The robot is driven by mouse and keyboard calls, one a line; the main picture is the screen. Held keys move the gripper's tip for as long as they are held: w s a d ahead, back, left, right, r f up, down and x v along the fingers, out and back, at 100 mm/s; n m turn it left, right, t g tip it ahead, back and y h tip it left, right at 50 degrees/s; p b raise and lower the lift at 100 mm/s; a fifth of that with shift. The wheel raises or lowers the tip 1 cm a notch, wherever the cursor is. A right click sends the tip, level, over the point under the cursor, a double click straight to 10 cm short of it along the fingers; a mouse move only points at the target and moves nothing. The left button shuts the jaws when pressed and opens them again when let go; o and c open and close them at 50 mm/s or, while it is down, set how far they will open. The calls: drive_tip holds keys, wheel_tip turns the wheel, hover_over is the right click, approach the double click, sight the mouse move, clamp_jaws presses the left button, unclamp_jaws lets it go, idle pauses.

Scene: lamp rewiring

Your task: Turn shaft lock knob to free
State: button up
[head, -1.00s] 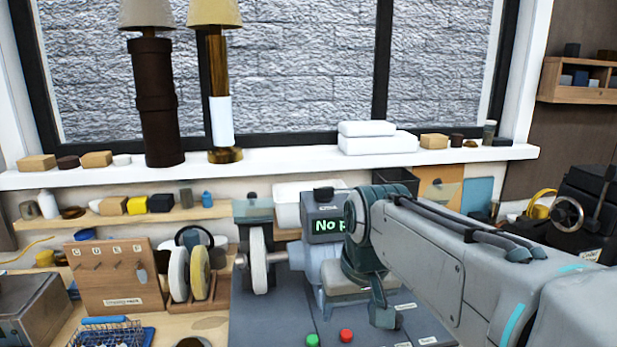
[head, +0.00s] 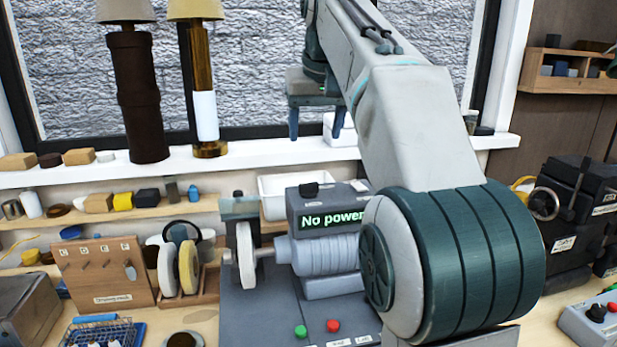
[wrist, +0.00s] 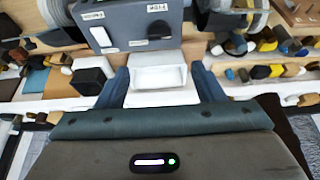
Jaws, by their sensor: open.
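A grey machine (head: 322,283) with a ribbed motor body and a polishing wheel stands on the bench in the head view. Its control box (head: 347,195) carries a display reading "No power". A black knob (head: 309,190) sits on the box's top with a small label. I cannot read the label, so I cannot tell if this is the shaft lock knob or its setting. The box also shows in the wrist view (wrist: 117,28), with a black knob (wrist: 158,33). My gripper (head: 316,121) is open and empty, raised in front of the window, apart from the knob.
Green (head: 300,331) and red (head: 333,326) buttons sit on the machine's base. A white bin (head: 290,185) stands behind the machine. Two lamps (head: 136,95) (head: 205,110) stand on the sill at left. A black machine (head: 567,215) is at right.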

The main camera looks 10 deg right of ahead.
sight(309, 183)
drive_tip(key=b+x, duration=0.1)
drive_tip(key=x, duration=1.2)
drive_tip(key=shift+w+f+b, duration=0.15)
drive_tip(key=shift+f+b, duration=0.1)
drive_tip(key=shift+b, duration=0.05)
drive_tip(key=c, duration=1)
